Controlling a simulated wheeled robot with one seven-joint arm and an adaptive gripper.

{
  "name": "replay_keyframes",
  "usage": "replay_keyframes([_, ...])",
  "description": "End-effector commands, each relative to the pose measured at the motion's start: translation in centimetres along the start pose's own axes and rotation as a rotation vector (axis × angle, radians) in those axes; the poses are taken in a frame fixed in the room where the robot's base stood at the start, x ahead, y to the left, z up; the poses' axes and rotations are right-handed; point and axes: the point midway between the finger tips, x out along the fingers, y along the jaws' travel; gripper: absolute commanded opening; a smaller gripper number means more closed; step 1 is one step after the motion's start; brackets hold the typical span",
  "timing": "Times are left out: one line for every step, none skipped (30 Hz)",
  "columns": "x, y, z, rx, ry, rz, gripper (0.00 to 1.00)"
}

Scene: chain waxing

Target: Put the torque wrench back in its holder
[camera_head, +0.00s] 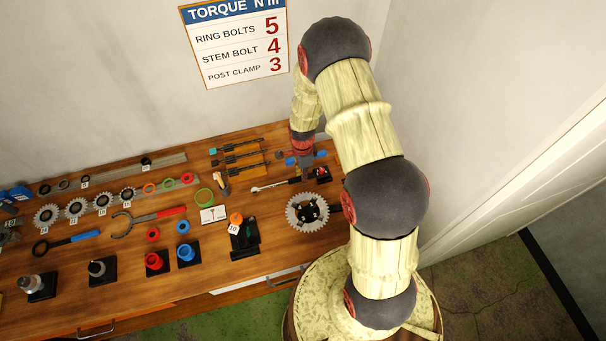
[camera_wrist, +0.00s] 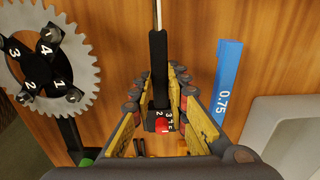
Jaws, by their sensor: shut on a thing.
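The torque wrench (camera_head: 268,186) is a thin silver shaft with a black handle, at the back right of the workbench in the head view. In the wrist view its black handle (camera_wrist: 158,65) runs between the yellow-padded fingers of my gripper (camera_wrist: 160,80), which is shut on it. A dark block with a red dot and white numerals (camera_wrist: 162,122) shows at the handle's near end. In the head view my gripper (camera_head: 306,172) is small and partly hidden by my arm. I cannot tell which thing is the holder, or whether the wrench touches the bench.
A toothed chainring (camera_head: 313,226) on a numbered black stand is close in front, left in the wrist view. A blue strip marked 0.75 (camera_wrist: 228,80) lies right of the handle. A black stand tagged 10 (camera_head: 245,242) and several tools occupy the bench. A torque chart (camera_head: 236,42) hangs behind.

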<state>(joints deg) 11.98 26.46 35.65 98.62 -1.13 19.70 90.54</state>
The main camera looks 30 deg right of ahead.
Motion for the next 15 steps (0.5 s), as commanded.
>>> replay_keyframes([0.01,-0.09,0.00,0.000,0.000,-0.002,0.00])
replay_keyframes([0.00,-0.09,0.00,0.000,0.000,-0.002,0.00])
replay_keyframes([-0.02,-0.09,0.00,0.000,0.000,-0.002,0.00])
replay_keyframes([-0.04,-0.09,0.00,0.000,0.000,-0.002,0.00])
replay_keyframes([-0.05,-0.09,0.00,0.000,0.000,-0.002,0.00])
replay_keyframes([-0.05,-0.09,0.00,0.000,0.000,-0.002,0.00])
replay_keyframes([-0.05,-0.09,0.00,0.000,0.000,-0.002,0.00])
replay_keyframes([-0.05,-0.09,0.00,0.000,0.000,-0.002,0.18])
replay_keyframes([-0.05,-0.09,0.00,0.000,0.000,-0.002,0.20])
replay_keyframes([-0.05,-0.09,0.00,0.000,0.000,-0.002,0.22])
replay_keyframes([-0.05,-0.09,0.00,0.000,0.000,-0.002,0.23])
replay_keyframes([-0.04,-0.08,0.00,0.000,0.000,-0.001,0.26])
replay_keyframes([-0.03,-0.07,0.00,0.000,0.000,-0.001,0.27])
replay_keyframes([-0.03,-0.06,0.00,0.000,0.000,-0.001,0.29])
replay_keyframes([-0.02,-0.05,0.00,0.000,0.000,-0.001,0.31])
